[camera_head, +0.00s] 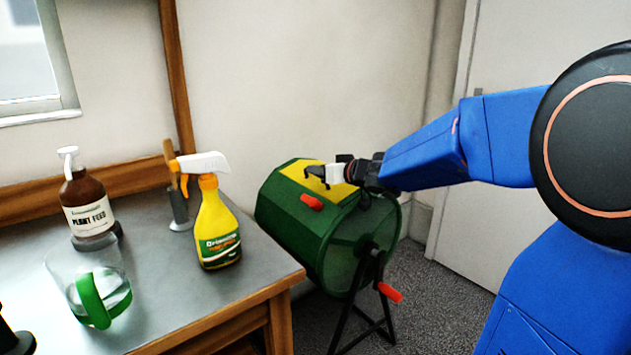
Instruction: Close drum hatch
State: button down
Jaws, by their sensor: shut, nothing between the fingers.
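A green drum (291,226) stands on a black metal stand on the floor, right of the table. A yellow panel (297,174), which looks like its hatch, lies along the upper side of the drum. A red handle (312,202) sits on the drum just below the panel's near edge. My gripper (316,174) is shut and empty, over the yellow panel and partly covering it. I cannot tell whether the fingers touch the panel, or whether the panel is fully flush.
A red crank grip (390,293) sticks out low at the drum's right. The table (168,282) holds a yellow spray bottle (217,225), a brown plant feed bottle (88,206) and a clear jug with a green handle (92,298). A door (540,70) stands behind my arm.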

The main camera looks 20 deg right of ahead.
jog(key=a+v, duration=0.1)
jog(key=v, duration=0.9)
jog(key=shift+s, duration=0.2)
jog(key=s+a+f+g, duration=0.3)
jog(key=s+a+f, duration=0.15)
jog(key=s, duration=0.45)
jog(key=s+a+f+g, duration=0.3)
jog(key=s+a+f, duration=0.15)
jog(key=s, duration=0.45)
jog(key=s+d+f+m+g+h, duration=0.1)
jog(key=s+d+f+h, duration=0.1)
jog(key=s+d+f, duration=0.2)
jog(key=s+d+f+m+g+h, duration=0.1)
jog(key=s+d+f+g+h, duration=0.1)
jog(key=s, duration=0.8)
jog(key=shift+s+d+f+m+h, duration=0.25)
jog(key=shift+d+f+m+h, duration=0.15)
jog(key=shift+d+f+h, duration=0.65)
jog(key=shift+d+r+y, duration=0.1)
jog(key=shift+y, duration=0.15)
